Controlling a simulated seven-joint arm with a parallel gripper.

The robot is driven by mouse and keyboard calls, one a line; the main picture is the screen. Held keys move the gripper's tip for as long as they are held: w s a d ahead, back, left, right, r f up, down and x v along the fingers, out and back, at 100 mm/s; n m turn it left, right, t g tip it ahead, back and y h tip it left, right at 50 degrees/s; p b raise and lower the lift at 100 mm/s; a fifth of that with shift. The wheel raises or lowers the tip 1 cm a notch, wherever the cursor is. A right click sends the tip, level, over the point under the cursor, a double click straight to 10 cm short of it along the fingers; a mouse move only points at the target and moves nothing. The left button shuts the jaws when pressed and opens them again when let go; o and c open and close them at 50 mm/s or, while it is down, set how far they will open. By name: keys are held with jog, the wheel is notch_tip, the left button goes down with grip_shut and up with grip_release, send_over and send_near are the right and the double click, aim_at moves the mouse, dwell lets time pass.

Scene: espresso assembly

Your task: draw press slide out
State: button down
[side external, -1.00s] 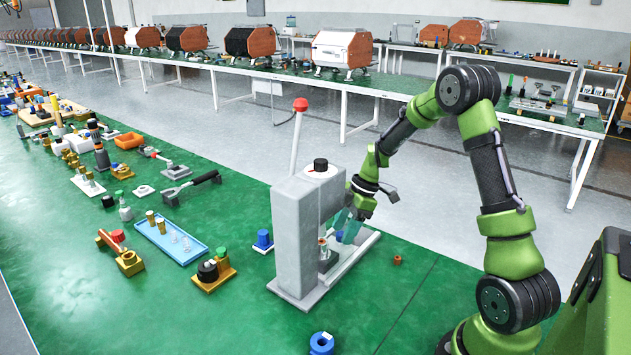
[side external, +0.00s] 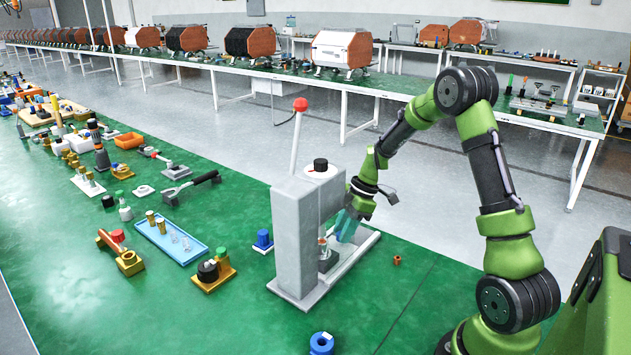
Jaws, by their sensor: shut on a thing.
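The grey press (side external: 295,240) stands on the green bench, with a tall lever topped by a red knob and a black knob on its head. Its pale base (side external: 365,246) reaches out to the right. The press slide (side external: 326,261) is a small grey block low on this base, under the press head, with a copper-coloured part upright on it. My gripper (side external: 343,233) reaches down from the right, its teal fingers beside the press head, shut at the slide. The exact contact is small and partly hidden.
A small copper ring (side external: 397,260) lies right of the base. A blue round part (side external: 321,343) sits in front, and a blue-and-white part (side external: 263,241) stands left of the press. A blue tray (side external: 171,238) and several tools lie farther left. The bench right of the press is mostly clear.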

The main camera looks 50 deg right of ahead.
jog(key=d, duration=1.1)
jog(key=shift+d, duration=0.3)
jog(key=c, duration=0.8)
grip_release()
jog(key=shift+c, duration=0.2)
jog(key=shift+a, duration=0.1)
jog(key=v, duration=1.7)
jog(key=shift+w+a, duration=0.1)
